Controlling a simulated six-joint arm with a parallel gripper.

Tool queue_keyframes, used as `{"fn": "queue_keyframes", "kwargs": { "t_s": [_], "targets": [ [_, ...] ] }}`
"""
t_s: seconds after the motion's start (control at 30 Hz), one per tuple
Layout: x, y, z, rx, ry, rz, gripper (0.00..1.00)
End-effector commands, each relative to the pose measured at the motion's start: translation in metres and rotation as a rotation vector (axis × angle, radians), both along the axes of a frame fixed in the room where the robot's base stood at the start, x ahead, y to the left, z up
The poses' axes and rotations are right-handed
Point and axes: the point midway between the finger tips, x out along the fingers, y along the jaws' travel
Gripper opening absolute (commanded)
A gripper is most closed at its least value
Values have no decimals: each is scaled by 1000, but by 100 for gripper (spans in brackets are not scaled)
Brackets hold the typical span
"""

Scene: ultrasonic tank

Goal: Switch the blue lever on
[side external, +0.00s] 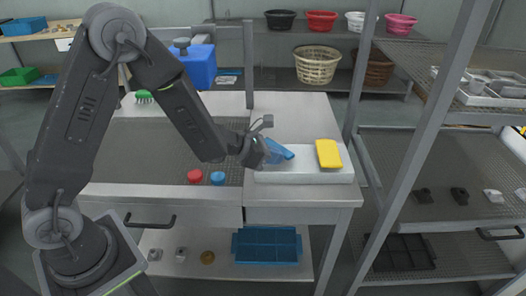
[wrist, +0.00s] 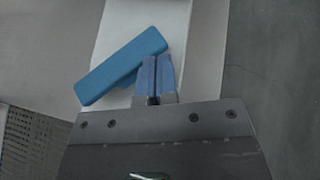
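The blue lever (side external: 281,149) sits on the left part of a white box (side external: 304,177) and lies tilted in the side view. In the wrist view the blue lever (wrist: 112,72) runs slantwise from lower left to upper right. My gripper (side external: 272,156) is at the lever's near side, low over the box. In the wrist view the two fingers of my gripper (wrist: 157,62) are together with only a thin line between them, beside the lever's right half. Nothing shows between them. I cannot tell whether they touch the lever.
A yellow lever (side external: 328,153) stands on the right of the same box. A red knob (side external: 195,176) and a blue knob (side external: 217,178) are at the tank's front edge. A shelf post (side external: 408,165) rises to the right of the bench.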

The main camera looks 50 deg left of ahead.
Motion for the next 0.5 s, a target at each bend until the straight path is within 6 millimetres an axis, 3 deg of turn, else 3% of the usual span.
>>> {"fn": "queue_keyframes", "kwargs": {
  "t_s": [0.5],
  "targets": [
    [17,-16,0,-1,-1,-1,0]
  ]
}}
